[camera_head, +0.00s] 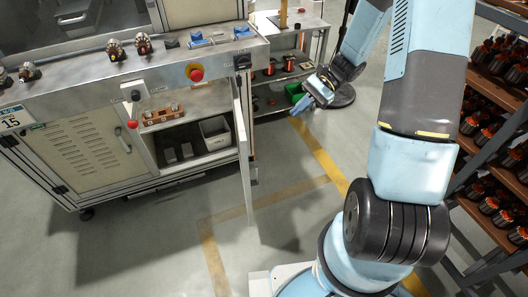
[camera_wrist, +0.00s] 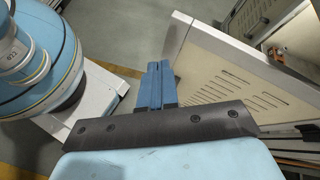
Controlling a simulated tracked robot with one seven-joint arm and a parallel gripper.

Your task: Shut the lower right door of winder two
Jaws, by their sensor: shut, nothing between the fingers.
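The lower right door (camera_head: 244,150) of the winder (camera_head: 110,90) stands open, swung out toward the camera and seen nearly edge-on. Its cabinet (camera_head: 187,155) is exposed, with a shelf and small items inside. In the wrist view the door (camera_wrist: 235,65) is a pale panel with rows of slots, to the right of my fingers. My gripper (camera_head: 303,105) is shut and empty, right of the door on its outer side. Its blue fingers also show in the wrist view (camera_wrist: 156,80); they look close to the door panel, but I cannot tell whether they touch.
The lower left door (camera_head: 80,155) is shut. A red emergency button (camera_head: 195,73) sits on the winder's front ledge. A cart (camera_head: 285,75) with spools and a green bin stands behind my gripper. Racks of armatures (camera_head: 500,130) line the right. Floor before the door is clear.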

